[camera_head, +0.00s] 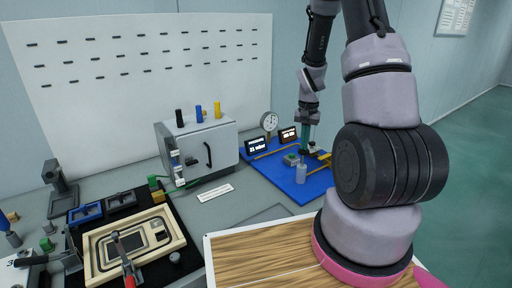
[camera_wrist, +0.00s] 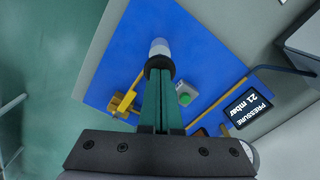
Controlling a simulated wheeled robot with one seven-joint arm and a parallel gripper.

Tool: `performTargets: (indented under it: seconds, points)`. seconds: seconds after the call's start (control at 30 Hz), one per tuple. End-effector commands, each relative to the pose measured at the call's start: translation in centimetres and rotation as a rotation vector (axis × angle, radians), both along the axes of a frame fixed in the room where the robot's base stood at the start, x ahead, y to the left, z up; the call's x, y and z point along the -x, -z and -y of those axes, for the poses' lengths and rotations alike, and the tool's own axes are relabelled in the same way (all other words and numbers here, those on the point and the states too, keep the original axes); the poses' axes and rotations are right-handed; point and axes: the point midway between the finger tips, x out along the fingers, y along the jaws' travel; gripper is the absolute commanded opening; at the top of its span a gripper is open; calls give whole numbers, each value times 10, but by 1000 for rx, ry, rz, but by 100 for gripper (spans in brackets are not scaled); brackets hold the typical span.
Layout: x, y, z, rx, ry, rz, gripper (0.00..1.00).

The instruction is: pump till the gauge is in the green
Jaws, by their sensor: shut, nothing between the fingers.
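A round white dial gauge (camera_head: 269,122) stands at the back of a blue board (camera_head: 262,166); its needle and any green zone are too small to read. A dark display (camera_head: 257,146) beside it shows a pressure reading; in the wrist view the display (camera_wrist: 246,108) reads "PRESSURE 21 mbar". A grey upright cylinder (camera_head: 301,173) stands on the board; a pale cylinder (camera_wrist: 159,47) shows just beyond my fingertips in the wrist view. My gripper (camera_head: 305,148) points down over the board, its green fingers (camera_wrist: 158,72) together and empty. I cannot tell whether they touch anything.
A grey block with a green button (camera_wrist: 187,93) and a yellow bracket (camera_wrist: 125,103) sit close to my fingers. A second display (camera_head: 288,135) stands behind. A grey cabinet (camera_head: 200,150) is left of the board. A wooden-topped surface (camera_head: 260,255) lies in front.

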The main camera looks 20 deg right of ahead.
Motion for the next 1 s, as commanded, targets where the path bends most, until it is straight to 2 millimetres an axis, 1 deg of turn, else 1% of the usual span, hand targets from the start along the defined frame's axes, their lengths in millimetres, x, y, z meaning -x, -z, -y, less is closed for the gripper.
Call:
performTargets:
  seconds: [0.63,0.77,1.0]
  points:
    - [1,40,0,0,-1,-1,0]
    - [0,36,0,1,-1,1,0]
    - [0,13,0,1,-2,2,0]
